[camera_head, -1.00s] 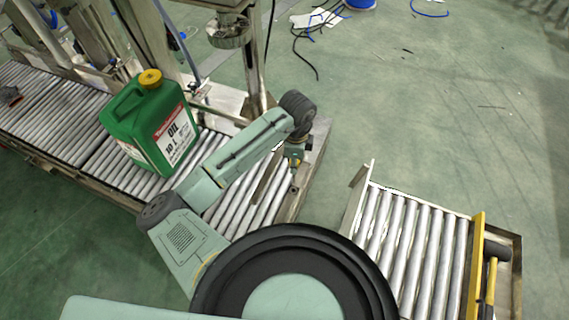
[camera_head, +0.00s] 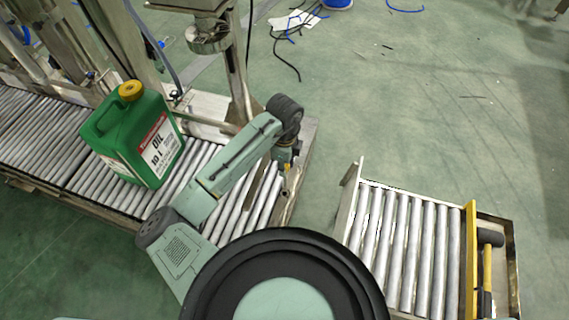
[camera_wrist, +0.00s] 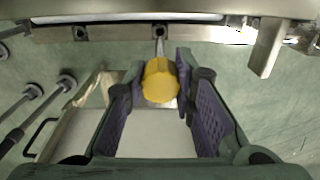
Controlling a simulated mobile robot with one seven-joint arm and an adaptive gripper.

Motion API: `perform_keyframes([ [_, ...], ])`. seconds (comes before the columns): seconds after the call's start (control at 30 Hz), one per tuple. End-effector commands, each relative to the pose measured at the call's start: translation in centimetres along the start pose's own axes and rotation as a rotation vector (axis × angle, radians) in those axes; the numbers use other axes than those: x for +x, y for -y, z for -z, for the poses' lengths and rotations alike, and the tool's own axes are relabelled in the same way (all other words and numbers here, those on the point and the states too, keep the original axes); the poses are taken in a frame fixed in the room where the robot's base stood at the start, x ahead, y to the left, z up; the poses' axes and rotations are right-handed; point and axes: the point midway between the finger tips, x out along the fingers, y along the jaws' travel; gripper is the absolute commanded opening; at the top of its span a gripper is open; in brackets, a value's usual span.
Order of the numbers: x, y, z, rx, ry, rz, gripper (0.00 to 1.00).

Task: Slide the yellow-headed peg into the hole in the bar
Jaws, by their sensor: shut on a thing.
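In the wrist view, the yellow head of the peg (camera_wrist: 160,82) sits between the purple pads of my gripper (camera_wrist: 158,90), which is shut on it. The thin grey shank runs away from the head toward the bar (camera_wrist: 120,34), a metal strip with several dark holes across the top. The shank's tip appears in line with, and close to, the middle hole (camera_wrist: 160,31). I cannot tell whether the tip is inside. In the head view, my gripper (camera_head: 286,160) hangs over the near end of the rollers, and a small bit of yellow shows there.
A green oil can (camera_head: 135,135) stands on the roller conveyor (camera_head: 50,130) at left. A second roller section (camera_head: 405,245) with a yellow edge lies at right, beyond a floor gap. Metal posts rise behind the arm. Rods with dark round ends (camera_wrist: 48,105) show in the wrist view's left.

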Motion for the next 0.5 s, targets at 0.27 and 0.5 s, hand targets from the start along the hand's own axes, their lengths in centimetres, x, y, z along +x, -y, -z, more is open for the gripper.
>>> perform_keyframes([
  [0.27,3.0,0.0,0.0,0.0,-0.002,0.0,0.0],
  [0.5,4.5,0.0,0.0,-0.001,0.0,0.001,0.0],
])
